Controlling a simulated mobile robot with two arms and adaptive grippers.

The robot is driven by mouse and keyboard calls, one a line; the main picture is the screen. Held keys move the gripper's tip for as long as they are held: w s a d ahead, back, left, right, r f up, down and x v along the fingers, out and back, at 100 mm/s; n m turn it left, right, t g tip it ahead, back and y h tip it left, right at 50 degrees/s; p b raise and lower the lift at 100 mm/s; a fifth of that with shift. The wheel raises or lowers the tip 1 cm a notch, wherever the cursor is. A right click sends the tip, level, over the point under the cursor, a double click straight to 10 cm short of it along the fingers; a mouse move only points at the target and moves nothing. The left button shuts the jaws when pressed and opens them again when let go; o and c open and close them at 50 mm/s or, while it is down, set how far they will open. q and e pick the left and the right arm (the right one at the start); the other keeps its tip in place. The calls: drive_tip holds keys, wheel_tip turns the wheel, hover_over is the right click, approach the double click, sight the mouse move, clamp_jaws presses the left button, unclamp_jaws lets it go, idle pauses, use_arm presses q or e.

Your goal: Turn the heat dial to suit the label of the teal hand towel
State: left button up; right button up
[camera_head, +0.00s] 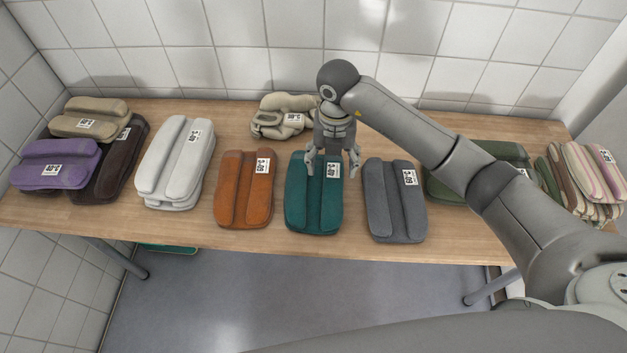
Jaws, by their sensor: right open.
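The folded teal hand towel (301,205) lies near the front edge of the wooden table, between an orange towel and a grey one. A white label (333,170) with black print is on its upper right part; the print is upside down and too small to read surely. My right gripper (332,168) points down over the towel's far part, its fingers apart on either side of the label with nothing between them. I cannot tell whether the fingertips touch the cloth. My left gripper is not in view. No heat dial is in view.
On the table (230,119) are orange (233,205), grey (378,210), white (160,160), purple (45,170), dark brown (120,165), beige (85,110) and green (445,185) folded cloths. Striped cloths (580,175) are stacked at right. A tiled wall stands behind.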

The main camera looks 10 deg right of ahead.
sight(333, 181)
drive_tip(key=shift+s+f, duration=0.15)
drive_tip(key=shift+f, duration=1.05)
drive_tip(key=f, duration=0.1)
drive_tip(key=f+p, duration=0.1)
drive_tip(key=f, duration=0.2)
drive_tip(key=shift+d+f, duration=0.2)
drive_tip(key=shift+d, duration=0.1)
drive_tip(key=shift+f, duration=0.3)
drive_tip(key=shift+c, duration=0.4)
drive_tip(key=c, duration=0.5)
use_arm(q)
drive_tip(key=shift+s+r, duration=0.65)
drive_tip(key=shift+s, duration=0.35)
use_arm(e)
drive_tip(key=c, duration=0.8)
drive_tip(key=shift+r, duration=0.15)
